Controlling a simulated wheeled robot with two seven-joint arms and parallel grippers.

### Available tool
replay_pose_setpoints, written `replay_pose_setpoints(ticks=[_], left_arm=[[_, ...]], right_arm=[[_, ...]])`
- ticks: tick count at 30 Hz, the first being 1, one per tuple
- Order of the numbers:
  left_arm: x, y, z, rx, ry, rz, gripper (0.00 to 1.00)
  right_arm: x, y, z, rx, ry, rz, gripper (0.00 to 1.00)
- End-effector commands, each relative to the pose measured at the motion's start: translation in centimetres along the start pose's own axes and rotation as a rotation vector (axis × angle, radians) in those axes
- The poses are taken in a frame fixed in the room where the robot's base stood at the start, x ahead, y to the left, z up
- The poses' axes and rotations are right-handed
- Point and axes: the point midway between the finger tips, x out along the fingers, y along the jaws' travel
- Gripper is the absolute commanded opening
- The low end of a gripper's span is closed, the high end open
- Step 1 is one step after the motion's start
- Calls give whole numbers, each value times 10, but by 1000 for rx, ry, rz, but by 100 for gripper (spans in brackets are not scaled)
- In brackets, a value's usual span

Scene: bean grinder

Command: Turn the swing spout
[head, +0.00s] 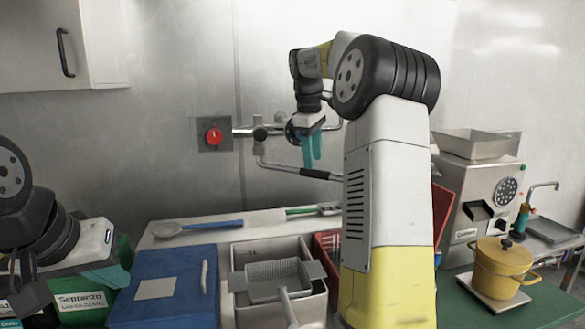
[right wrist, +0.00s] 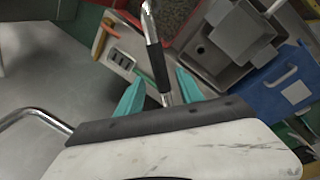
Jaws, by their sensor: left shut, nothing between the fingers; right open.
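The swing spout (head: 285,168) is a chrome pipe with a black sleeve, running rightward from the wall tap with its red knob (head: 213,136). Its far end is hidden behind my right arm. My right gripper (head: 312,160) points down at the spout, its teal fingers open, tips just above the black sleeve. In the right wrist view the spout's black sleeve (right wrist: 154,57) and pipe line up with the gap between the fingers (right wrist: 162,90); I cannot tell whether they touch.
Below the spout stand a grey sink-like container (head: 240,298) with a strainer and a blue box (head: 185,262). A blue-handled spoon (head: 200,228) lies behind. A grinder machine (head: 485,195) and a yellow pot (head: 503,268) stand at right. The wall is close behind the tap.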

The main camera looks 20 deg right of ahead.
Motion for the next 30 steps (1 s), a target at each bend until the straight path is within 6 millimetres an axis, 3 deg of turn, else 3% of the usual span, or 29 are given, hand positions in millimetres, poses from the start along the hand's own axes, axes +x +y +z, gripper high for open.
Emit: replay_pose_setpoints(ticks=[7, 18, 25, 30], left_arm=[[0, 0, 0, 0, 0, 0, 0], [0, 0, 0, 0, 0, 0, 0], [0, 0, 0, 0, 0, 0, 0], [0, 0, 0, 0, 0, 0, 0]], right_arm=[[34, 0, 0, 1, -1, -1, 44], [40, 0, 0, 1, 1, 0, 44], [40, 0, 0, 1, 1, 0, 0], [40, 0, 0, 1, 1, 1, 0]])
